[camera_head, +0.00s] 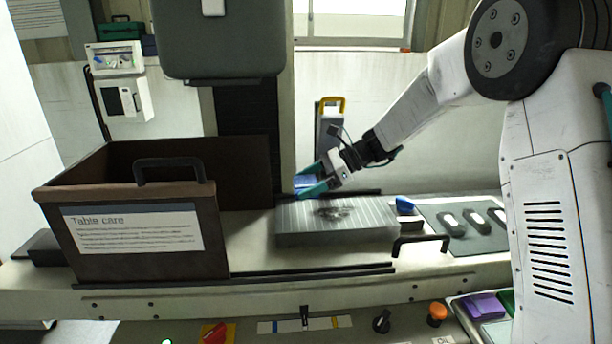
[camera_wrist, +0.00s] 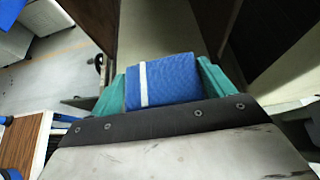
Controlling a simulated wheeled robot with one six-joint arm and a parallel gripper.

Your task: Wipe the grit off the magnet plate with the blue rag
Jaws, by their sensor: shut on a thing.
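The magnet plate (camera_head: 300,233) is a grey block with a finely striped top, lying on the machine's bench in the head view. A dark smudge of grit (camera_head: 334,212) sits near the middle of its top. My gripper (camera_head: 312,184) is at the plate's back left corner, left of and behind the grit. Its green fingers are shut on the blue rag (camera_head: 304,181). In the wrist view the rag (camera_wrist: 174,80) is a blue folded pad with a white stripe, squeezed between both fingers. The rag appears above the plate; I cannot tell whether they touch.
A brown open box (camera_head: 140,262) labelled "Table care" stands just left of the plate. A small blue object (camera_head: 405,204) is by the plate's right end, near a black handle (camera_head: 421,241). A grey mat (camera_head: 462,243) with pale oval pieces lies farther right. A dark machine head (camera_head: 220,38) hangs above.

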